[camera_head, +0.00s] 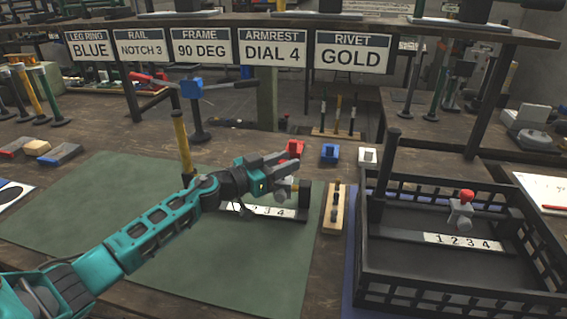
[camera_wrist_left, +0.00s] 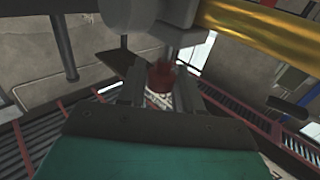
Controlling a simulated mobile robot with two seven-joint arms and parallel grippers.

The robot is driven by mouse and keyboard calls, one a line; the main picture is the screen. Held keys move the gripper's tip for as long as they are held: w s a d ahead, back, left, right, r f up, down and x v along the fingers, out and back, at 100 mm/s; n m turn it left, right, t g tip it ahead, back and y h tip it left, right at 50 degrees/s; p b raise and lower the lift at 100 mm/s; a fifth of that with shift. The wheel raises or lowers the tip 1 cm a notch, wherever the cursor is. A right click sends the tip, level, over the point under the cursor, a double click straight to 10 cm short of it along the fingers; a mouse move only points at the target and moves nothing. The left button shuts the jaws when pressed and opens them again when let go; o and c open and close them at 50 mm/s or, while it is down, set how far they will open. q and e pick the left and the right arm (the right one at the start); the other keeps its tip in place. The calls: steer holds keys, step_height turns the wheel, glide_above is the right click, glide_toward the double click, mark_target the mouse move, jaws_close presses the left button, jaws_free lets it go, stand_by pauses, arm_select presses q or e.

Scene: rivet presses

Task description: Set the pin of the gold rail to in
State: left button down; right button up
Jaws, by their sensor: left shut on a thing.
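The gold rail lies on the green mat (camera_head: 110,215). Its gold post (camera_head: 182,145) stands upright at the left end, and its number strip (camera_head: 275,211) is partly hidden by my left arm. In the left wrist view the gold post (camera_wrist_left: 265,20) crosses the top right. My left gripper (camera_head: 287,163) is over the rail's right part, at the grey slider. In the left wrist view its fingers are shut on the red pin knob (camera_wrist_left: 160,77), against the grey slider body (camera_wrist_left: 158,20). The pin is hidden in the head view, and how deep it sits cannot be told. My right gripper is not in view.
A black crate (camera_head: 420,304) at right holds another rail with a black post (camera_head: 387,165) and red-topped pin (camera_head: 466,196). A wooden block (camera_head: 333,209) stands between mat and crate. Red, blue (camera_head: 330,153) and white blocks sit behind. Sign cards (camera_head: 352,53) hang above.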

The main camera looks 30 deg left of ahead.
arm_select(q)
steer(key=shift+f, duration=1)
steer(key=c, duration=0.8)
jaws_free()
steer(key=shift+c, duration=0.2)
steer(key=v, duration=1.3)
steer(key=shift+p, duration=0.35)
